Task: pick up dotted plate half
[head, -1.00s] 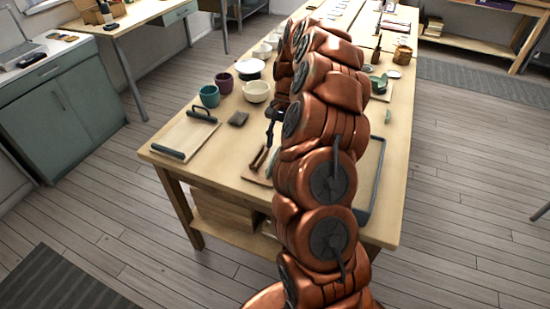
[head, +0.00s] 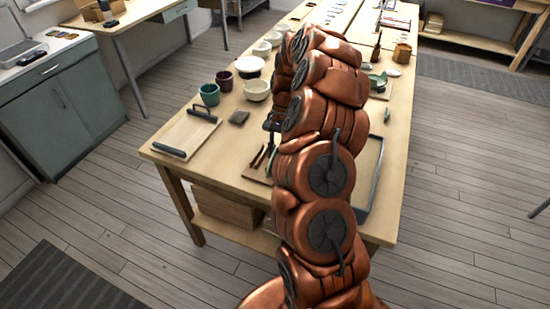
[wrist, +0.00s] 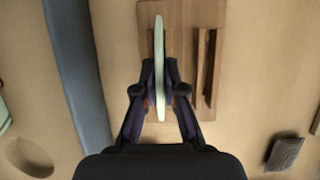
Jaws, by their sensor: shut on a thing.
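In the wrist view my gripper (wrist: 159,90) is shut on a pale, thin plate half (wrist: 159,60), held edge-on between the two fingertips. Only its narrow edge shows, so I cannot see any dots. It appears above a brown wooden rack (wrist: 186,12) with upright slats, the right pair (wrist: 206,60) standing empty. Whether the plate half touches the rack is unclear. In the head view my arm hides most of my gripper and the plate half.
A grey-edged tray (head: 372,180) lies close on one side; its grey rim (wrist: 78,70) shows in the wrist view. A dark block (head: 239,117), a board with dark handles (head: 186,135) and several bowls (head: 256,89) stand on the wooden table (head: 230,150).

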